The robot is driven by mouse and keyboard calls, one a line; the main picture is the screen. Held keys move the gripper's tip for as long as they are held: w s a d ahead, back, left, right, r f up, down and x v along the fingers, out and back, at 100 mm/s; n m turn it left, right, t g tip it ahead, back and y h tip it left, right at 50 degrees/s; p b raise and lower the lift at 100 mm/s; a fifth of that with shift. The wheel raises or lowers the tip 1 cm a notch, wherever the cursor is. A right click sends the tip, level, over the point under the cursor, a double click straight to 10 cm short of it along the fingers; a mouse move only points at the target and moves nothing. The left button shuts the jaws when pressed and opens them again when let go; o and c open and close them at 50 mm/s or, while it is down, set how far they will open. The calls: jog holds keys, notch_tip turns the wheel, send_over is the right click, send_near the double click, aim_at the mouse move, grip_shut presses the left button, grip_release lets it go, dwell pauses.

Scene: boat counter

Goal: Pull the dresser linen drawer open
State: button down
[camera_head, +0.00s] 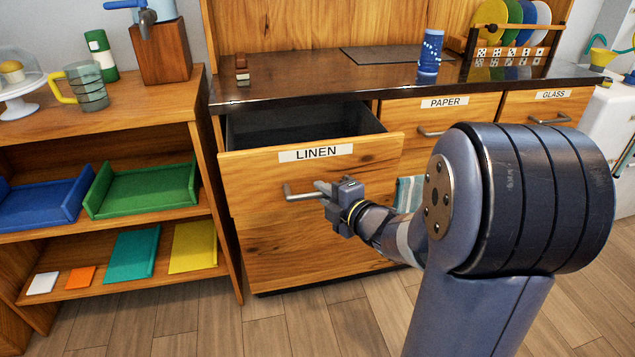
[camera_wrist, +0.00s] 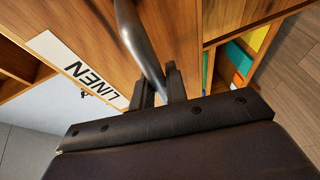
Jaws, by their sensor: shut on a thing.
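The linen drawer (camera_head: 240,180) of the wooden dresser is pulled partly out, and its dark inside (camera_head: 300,122) shows above the front. A white label reading LINEN (camera_head: 316,152) is on the drawer front and also shows in the wrist view (camera_wrist: 75,68). The grey bar handle (camera_head: 293,192) crosses between my gripper's fingers in the wrist view (camera_wrist: 138,38). My gripper (camera_head: 328,190) is shut on the handle; its two dark fingers show in the wrist view (camera_wrist: 162,88).
The PAPER drawer (camera_head: 465,110) and GLASS drawer (camera_head: 572,105) to the right look shut. An open shelf with a blue tray (camera_head: 45,204) and a green tray (camera_head: 145,192) stands close on the left. A blue patterned cup (camera_head: 430,52) stands on the dresser top. Wooden floor shows in front.

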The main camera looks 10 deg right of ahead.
jog(key=s, duration=0.7)
jog(key=shift+s, duration=0.4)
jog(key=shift+f, duration=0.1)
jog(key=c, duration=1.4)
grip_release()
jog(key=p+v, duration=0.2)
jog(key=v, duration=0.9)
jog(key=shift+w+a, duration=0.1)
jog(key=shift+w, duration=0.15)
